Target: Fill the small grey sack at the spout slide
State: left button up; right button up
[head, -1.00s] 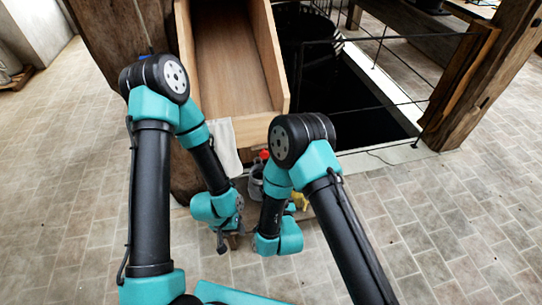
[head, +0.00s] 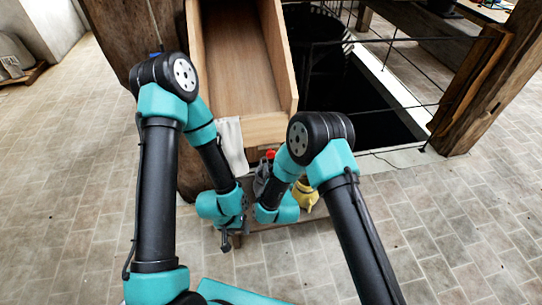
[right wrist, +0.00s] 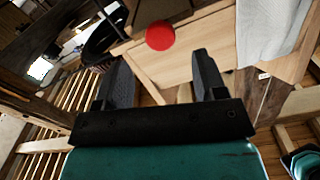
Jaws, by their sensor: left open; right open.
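A wooden chute (head: 240,70) slopes down at the top centre of the head view, with a board across its lower end. A red knob (head: 270,154) sits just below that end; a round red knob (right wrist: 160,36) shows in the right wrist view in front of a wooden panel. A dark grey item (head: 262,178), possibly the small grey sack, is partly hidden by my right arm. My left gripper (head: 232,232) hangs open below the chute. My right gripper (right wrist: 163,80) is open and empty, its fingers pointing towards the wooden panel, with the knob beyond them.
A white cloth (head: 232,147) hangs at the chute's lower left corner. A yellow item (head: 305,195) stands right of my right forearm. A dark floor opening (head: 365,115) with thin rails lies right of the chute. Tiled floor (head: 440,230) is clear at right.

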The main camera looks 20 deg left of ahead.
aim_at(271, 156)
jog(key=x, duration=0.7)
